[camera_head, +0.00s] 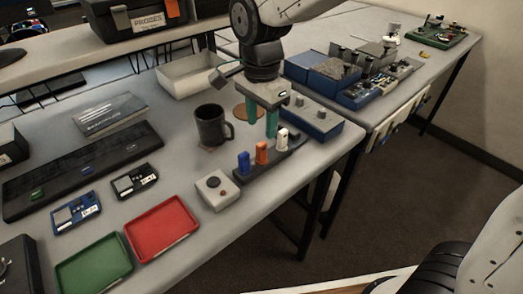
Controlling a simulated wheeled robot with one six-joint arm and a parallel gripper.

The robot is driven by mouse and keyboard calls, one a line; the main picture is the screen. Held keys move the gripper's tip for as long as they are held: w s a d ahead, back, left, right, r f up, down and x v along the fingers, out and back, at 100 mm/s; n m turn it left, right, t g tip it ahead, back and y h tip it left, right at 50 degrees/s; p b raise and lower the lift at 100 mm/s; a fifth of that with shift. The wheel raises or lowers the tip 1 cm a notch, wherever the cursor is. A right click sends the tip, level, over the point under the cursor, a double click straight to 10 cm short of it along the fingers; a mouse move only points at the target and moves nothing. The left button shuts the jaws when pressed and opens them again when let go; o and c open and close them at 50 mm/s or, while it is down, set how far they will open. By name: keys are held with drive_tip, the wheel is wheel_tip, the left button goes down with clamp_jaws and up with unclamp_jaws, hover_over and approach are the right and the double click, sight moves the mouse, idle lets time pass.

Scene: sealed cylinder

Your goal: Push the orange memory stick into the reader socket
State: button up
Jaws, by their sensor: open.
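The orange memory stick (262,153) stands upright in a dark holder (270,158), between a blue stick (243,163) and a white stick (282,140). My gripper (262,127) is above and behind this row, pointing down, with its two green fingers open and apart. I see nothing between the fingers. One finger is close behind the orange and white sticks; I cannot tell whether it touches anything. The reader socket is not clear to me; a small pale box (217,190) with a dark round spot on top lies left of the holder and may be it.
A dark mug (212,127) stands left of my gripper. A red tray (161,229) and a green tray (94,265) lie at the front left. A blue-grey box (314,119) is close on the right. A white bin (192,75) stands behind.

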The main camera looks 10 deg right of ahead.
sight(261, 143)
drive_tip(key=shift+f, duration=4.35)
clamp_jaws()
drive_tip(key=shift+r, duration=0.1)
drive_tip(key=shift+r, duration=2.95)
drive_tip(key=shift+r, duration=0.85)
